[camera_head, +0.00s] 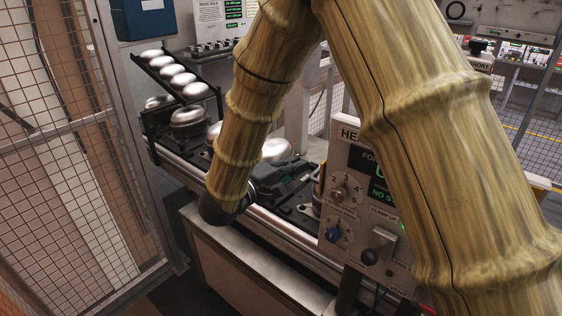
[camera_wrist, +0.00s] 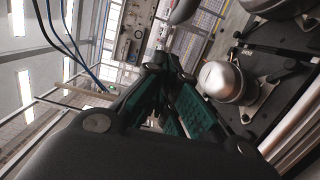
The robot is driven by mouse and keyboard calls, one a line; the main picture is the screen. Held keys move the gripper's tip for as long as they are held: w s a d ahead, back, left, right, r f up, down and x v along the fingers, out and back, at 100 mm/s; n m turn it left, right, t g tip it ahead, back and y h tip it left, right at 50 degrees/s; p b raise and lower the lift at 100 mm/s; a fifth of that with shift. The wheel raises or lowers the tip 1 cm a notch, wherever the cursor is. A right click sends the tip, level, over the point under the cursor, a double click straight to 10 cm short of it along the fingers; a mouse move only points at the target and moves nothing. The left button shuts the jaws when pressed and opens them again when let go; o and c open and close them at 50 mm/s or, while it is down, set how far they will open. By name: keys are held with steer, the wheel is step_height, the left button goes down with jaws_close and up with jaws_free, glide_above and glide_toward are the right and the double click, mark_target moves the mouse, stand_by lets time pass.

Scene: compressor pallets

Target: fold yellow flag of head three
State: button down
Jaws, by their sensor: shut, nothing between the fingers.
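My gripper (camera_head: 278,182) is over the conveyor rail, left of a grey control panel (camera_head: 347,215), with my arm crossing in front. In the wrist view my gripper (camera_wrist: 168,70) points away with green-lined fingers, and it is shut and empty. The panel's title starts with "HEA"; my arm hides the rest, so I cannot read the head number. A narrow yellow edge (camera_head: 322,186) shows at the panel's left side; I cannot tell whether it is the flag. No clear yellow flag shows in the wrist view.
Silver domed compressors (camera_head: 187,118) stand on the rail (camera_head: 262,222), and a sloped rack (camera_head: 160,65) of silver domes stands behind. One compressor (camera_wrist: 228,82) is close right of my gripper in the wrist view. A mesh fence (camera_head: 60,150) closes the left. Knobs stick out of the panel.

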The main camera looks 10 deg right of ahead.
steer(key=shift+s+d+r+p, duration=0.1)
steer(key=shift+s+d+p, duration=0.2)
steer(key=shift+s+d, duration=0.5)
steer(key=shift+s+r, duration=0.1)
steer(key=shift+s, duration=0.05)
steer(key=shift+s+d+p, duration=0.1)
steer(key=shift+d+p, duration=0.3)
steer(key=shift+p, duration=0.35)
steer(key=shift+d, duration=0.1)
